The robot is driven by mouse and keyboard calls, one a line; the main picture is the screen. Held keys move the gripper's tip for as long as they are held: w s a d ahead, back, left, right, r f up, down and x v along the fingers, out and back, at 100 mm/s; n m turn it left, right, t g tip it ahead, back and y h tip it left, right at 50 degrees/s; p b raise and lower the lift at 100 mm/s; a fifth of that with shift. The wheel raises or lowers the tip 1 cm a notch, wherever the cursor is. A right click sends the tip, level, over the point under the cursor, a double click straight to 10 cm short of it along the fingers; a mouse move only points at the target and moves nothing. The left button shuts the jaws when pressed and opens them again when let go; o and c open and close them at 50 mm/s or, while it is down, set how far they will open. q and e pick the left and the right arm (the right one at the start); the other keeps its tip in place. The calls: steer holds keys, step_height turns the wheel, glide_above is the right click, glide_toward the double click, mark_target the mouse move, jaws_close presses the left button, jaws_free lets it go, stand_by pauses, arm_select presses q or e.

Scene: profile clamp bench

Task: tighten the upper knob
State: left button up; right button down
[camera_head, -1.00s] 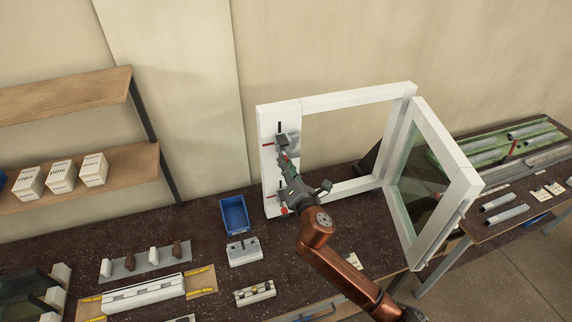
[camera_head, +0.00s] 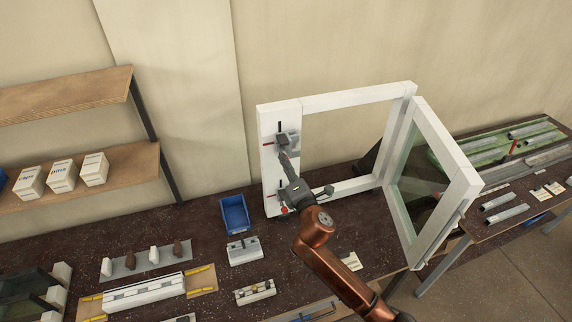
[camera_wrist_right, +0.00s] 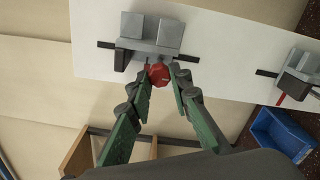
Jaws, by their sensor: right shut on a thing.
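The upper clamp (camera_head: 293,137) is a grey block on a dark bar, fixed to the white profile board at the left side of the frame. In the right wrist view, its red faceted upper knob (camera_wrist_right: 159,74) sits between my fingertips below the grey block (camera_wrist_right: 150,35). My right gripper (camera_wrist_right: 160,78) is shut on this knob. In the head view, the right gripper (camera_head: 284,153) reaches up to the upper clamp and hides its knob. A lower clamp with a red knob (camera_head: 284,211) is partly behind my wrist; it also shows in the right wrist view (camera_wrist_right: 302,70). My left gripper is out of view.
The white window frame (camera_head: 345,98) stands on the dark bench, its glazed sash (camera_head: 448,200) swung open to the right. A blue bin (camera_head: 234,214) and several fixtures lie left of my arm. A shelf with white boxes (camera_head: 62,177) is farther left.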

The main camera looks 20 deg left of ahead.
steer(key=c, duration=1.8)
jaws_free()
steer(key=shift+o, duration=0.2)
steer(key=v, duration=1.2)
